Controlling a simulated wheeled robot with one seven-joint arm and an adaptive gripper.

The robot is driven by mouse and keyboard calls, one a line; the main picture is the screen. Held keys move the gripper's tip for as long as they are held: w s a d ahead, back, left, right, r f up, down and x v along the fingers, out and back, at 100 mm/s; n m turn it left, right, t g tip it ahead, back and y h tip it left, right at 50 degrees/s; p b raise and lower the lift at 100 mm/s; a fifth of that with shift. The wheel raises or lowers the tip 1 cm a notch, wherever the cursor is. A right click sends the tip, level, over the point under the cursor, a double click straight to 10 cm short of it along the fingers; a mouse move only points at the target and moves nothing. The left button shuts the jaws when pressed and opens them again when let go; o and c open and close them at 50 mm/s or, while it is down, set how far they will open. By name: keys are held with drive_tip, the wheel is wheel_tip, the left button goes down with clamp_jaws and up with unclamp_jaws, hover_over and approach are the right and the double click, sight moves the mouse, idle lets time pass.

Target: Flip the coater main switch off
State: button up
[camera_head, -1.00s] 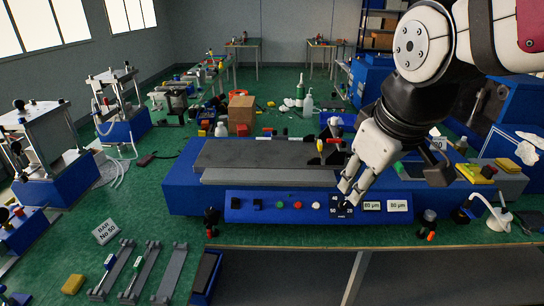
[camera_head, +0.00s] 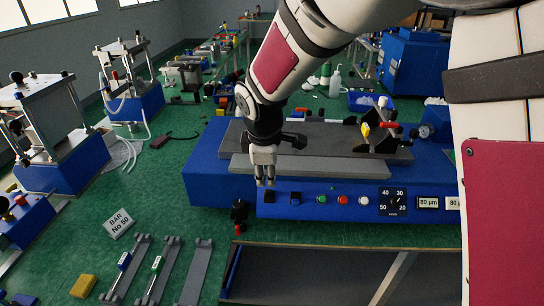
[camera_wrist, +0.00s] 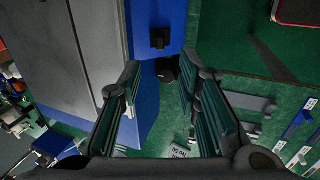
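The coater (camera_head: 350,170) is a long blue machine with a grey bed and a front control panel. Two black switches are at the panel's left end: a left one (camera_head: 269,197) and one beside it (camera_head: 295,198). No label shows which is the main switch, and their on or off position is too small to tell. My gripper (camera_head: 264,183) points down in front of the coater, just above the left switch. In the wrist view, its fingers (camera_wrist: 160,85) are apart with nothing held, and a black switch (camera_wrist: 160,39) shows on the blue panel beyond them.
A green button (camera_head: 321,199), a red button (camera_head: 342,200) and a speed dial (camera_head: 392,201) lie to the right along the panel. Bar applicators (camera_head: 160,270) and a "BAR No 50" sign (camera_head: 119,223) lie left.

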sight(269, 191)
drive_tip(key=x, duration=1)
clamp_jaws()
